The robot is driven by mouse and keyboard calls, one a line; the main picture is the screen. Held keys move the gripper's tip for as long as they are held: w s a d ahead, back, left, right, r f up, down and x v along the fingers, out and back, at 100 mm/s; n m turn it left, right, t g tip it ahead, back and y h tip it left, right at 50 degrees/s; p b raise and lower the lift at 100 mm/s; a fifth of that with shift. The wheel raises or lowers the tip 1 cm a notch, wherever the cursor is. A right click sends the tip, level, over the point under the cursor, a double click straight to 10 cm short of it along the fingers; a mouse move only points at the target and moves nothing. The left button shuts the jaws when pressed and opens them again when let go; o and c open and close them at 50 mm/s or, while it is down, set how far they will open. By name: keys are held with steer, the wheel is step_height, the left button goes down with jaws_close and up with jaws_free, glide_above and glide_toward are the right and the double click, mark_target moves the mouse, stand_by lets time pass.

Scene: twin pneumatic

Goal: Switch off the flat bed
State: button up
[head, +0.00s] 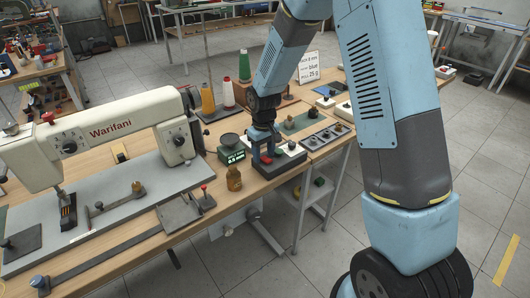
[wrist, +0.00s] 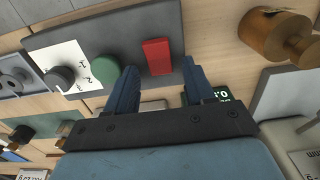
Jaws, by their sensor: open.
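The flat-bed sewing machine (head: 110,135), cream and lettered "Warifani", stands on the wooden table at the left in the head view. A dark control box (head: 262,188) sits near the table's front edge, under my gripper (head: 264,155). In the wrist view the box (wrist: 200,50) carries a red rectangular button (wrist: 157,56), a round green button (wrist: 106,68) and a black knob (wrist: 60,78) on a white dial plate. My gripper (wrist: 160,72) is open and empty. Its two fingers appear on either side of the red button; I cannot tell whether they touch the box.
A brass-coloured weight-like piece (head: 234,178) stands left of the box, near a small scale with a green display (head: 232,156). A grey panel with several knobs (head: 326,137) lies to the right. Thread cones (head: 208,98) stand behind.

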jaws_close()
stand_by(0.5)
steer(key=shift+s+d+r+t+y, duration=0.1)
steer(key=shift+s+d+t+y, duration=0.15)
steer(key=shift+t+y, duration=0.5)
steer(key=shift+s+d+t+y, duration=0.25)
steer(key=shift+t+y, duration=0.2)
steer(key=shift+t, duration=0.5)
steer(key=shift+c, duration=1.5)
jaws_free()
steer(key=o, duration=0.3)
steer(key=shift+a, duration=0.15)
